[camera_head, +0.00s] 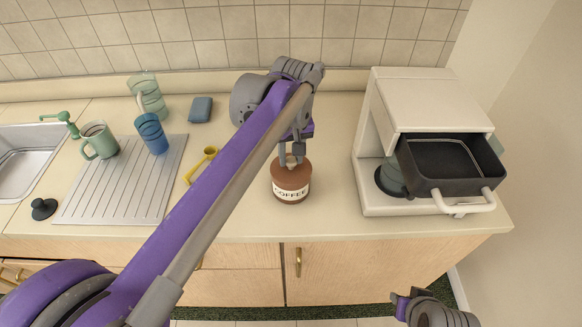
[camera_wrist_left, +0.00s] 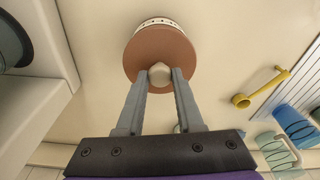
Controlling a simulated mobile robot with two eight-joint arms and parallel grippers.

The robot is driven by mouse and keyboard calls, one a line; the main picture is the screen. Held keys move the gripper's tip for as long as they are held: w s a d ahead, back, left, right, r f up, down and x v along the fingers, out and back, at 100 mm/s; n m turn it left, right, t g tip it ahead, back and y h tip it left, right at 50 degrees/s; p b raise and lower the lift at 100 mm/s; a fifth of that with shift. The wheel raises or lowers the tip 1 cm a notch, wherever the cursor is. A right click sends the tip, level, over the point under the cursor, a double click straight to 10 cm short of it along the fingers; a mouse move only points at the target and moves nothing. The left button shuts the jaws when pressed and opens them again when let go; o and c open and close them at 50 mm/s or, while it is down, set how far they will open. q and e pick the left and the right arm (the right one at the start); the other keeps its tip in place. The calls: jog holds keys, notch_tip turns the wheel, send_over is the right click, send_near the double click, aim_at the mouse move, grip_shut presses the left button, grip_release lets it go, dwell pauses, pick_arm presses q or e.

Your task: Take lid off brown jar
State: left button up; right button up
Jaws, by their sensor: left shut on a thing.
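The brown jar (camera_head: 291,190) stands upright on the counter, with a white band reading "COFFEE". Its brown lid (camera_wrist_left: 142,57) is on top and has a pale round knob (camera_wrist_left: 159,73). My left gripper (camera_head: 292,158) reaches down from above, and its two fingers are shut on the knob. In the left wrist view the fingertips (camera_wrist_left: 160,76) sit on either side of the knob. I cannot tell whether the lid is seated or slightly raised. My right gripper (camera_head: 420,300) is only partly in view at the bottom, below the counter edge, apart from the jar.
A white coffee machine (camera_head: 408,100) with an open dark drawer (camera_head: 445,160) stands right of the jar. A yellow scoop (camera_head: 203,163) lies to the left. Further left are a drainboard (camera_head: 120,190), a green mug (camera_head: 99,141), a blue cup (camera_head: 152,134) and a sink (camera_head: 28,160).

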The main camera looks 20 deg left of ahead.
pick_arm(q)
grip_shut()
jog(key=shift+r, duration=0.1)
